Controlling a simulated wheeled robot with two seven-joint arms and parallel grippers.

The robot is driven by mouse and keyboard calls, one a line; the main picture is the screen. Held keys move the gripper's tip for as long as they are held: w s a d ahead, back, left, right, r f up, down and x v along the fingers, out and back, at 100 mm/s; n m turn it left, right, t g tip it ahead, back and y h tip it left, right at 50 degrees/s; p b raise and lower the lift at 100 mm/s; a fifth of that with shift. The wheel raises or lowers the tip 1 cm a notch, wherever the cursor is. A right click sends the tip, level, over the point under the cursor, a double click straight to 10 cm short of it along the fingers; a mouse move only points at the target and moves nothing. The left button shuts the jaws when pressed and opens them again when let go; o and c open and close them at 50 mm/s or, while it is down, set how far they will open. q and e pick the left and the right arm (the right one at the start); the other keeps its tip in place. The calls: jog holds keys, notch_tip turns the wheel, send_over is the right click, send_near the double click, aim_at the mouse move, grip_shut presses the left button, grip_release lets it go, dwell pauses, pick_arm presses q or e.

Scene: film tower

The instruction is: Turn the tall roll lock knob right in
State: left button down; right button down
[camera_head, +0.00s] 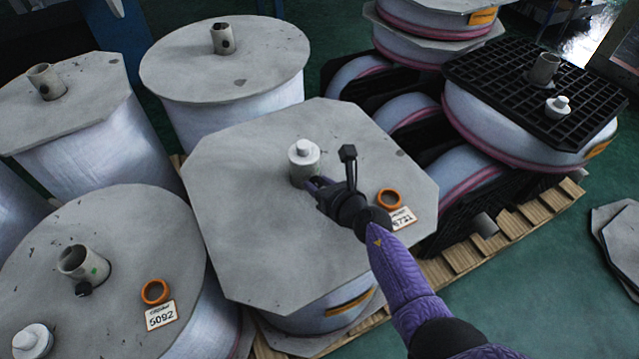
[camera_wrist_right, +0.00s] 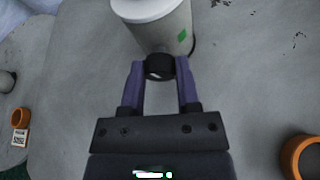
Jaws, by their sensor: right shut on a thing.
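The tall roll in the middle has a grey eight-sided top board (camera_head: 250,220). A grey core tube (camera_head: 303,172) with a white cap (camera_head: 304,150) stands up from it. The black lock knob (camera_wrist_right: 159,66) sits on the side of that tube, below a green mark in the right wrist view. My right gripper (camera_head: 316,184) is at the tube's near right side. In the wrist view its purple fingers (camera_wrist_right: 160,78) are on both sides of the knob, shut on it. In the head view the gripper hides the knob. My left gripper is not in view.
An orange ring (camera_head: 389,198) and a number label (camera_head: 402,218) lie on the board beside my right forearm. Other rolls with core tubes stand close at left and behind. A black grid board (camera_head: 500,65) tops a roll at right.

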jog(key=shift+d+f+m+y+b, duration=0.1)
jog(key=shift+f+m+y+b, duration=0.1)
jog(key=shift+m+y+b, duration=1.05)
jog(key=shift+m+y, duration=0.05)
jog(key=shift+m, duration=1)
jog(key=shift+y, duration=0.3)
jog(key=shift+c, duration=1.6)
grip_release()
jog(key=shift+d+r, duration=0.1)
jog(key=p+v, duration=0.3)
jog(key=v, duration=0.6)
jog(key=shift+d+r+p, duration=0.15)
jog(key=shift+r+p, duration=0.05)
jog(key=shift+p, duration=0.2)
jog(key=shift+s+d, duration=0.15)
jog(key=shift+s, duration=0.1)
